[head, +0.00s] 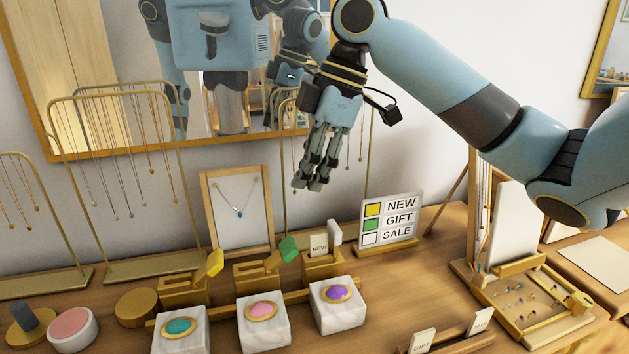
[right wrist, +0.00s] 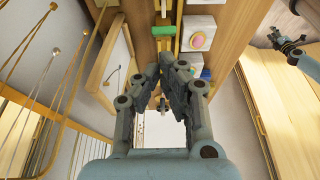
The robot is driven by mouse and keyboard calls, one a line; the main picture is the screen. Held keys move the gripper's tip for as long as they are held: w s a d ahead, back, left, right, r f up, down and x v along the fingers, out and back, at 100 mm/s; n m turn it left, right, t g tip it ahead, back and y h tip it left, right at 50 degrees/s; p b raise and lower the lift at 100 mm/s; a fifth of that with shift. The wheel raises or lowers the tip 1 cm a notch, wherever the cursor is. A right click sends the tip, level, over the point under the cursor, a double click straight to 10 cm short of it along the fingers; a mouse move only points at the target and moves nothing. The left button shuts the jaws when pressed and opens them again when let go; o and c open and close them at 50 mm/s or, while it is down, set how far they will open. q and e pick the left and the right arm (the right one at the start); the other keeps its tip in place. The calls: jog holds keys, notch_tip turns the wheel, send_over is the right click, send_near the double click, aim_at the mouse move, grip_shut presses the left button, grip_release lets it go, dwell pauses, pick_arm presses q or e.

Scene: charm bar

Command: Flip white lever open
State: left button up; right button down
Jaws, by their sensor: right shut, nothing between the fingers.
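The white lever (head: 335,232) stands upright on a gold base (head: 321,268) in the head view, at the right end of a row of levers. A small NEW card is just left of it. A yellow lever (head: 215,262) and a green lever (head: 289,248) stand further left; the green one also shows in the right wrist view (right wrist: 163,31). My right gripper (head: 308,187) is shut and empty, above and slightly left of the white lever, apart from it.
White blocks with teal (head: 180,328), pink (head: 262,310) and purple (head: 338,292) stones stand in front of the levers. A NEW/GIFT/SALE sign (head: 390,222) is right of the white lever. A necklace board (head: 238,212) and gold racks stand behind, near the mirror.

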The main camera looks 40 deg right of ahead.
aim_at(334, 241)
jog(key=x, duration=0.8)
jog(key=shift+a+f+p, duration=0.1)
jog(key=shift+a+p, duration=0.05)
jog(key=shift+p, duration=0.15)
jog(key=s+d+p, duration=0.1)
jog(key=d, duration=0.2)
jog(key=shift+s+p, duration=0.35)
jog(key=shift+s+d, duration=0.2)
jog(key=shift+d, duration=0.15)
pick_arm(q)
jog(key=r, duration=0.2)
jog(key=shift+w+d+r, duration=0.25)
jog(key=shift+w+r, duration=0.05)
jog(key=shift+w, duration=0.05)
pick_arm(e)
jog(key=shift+a, duration=0.1)
jog(key=shift+w, duration=0.1)
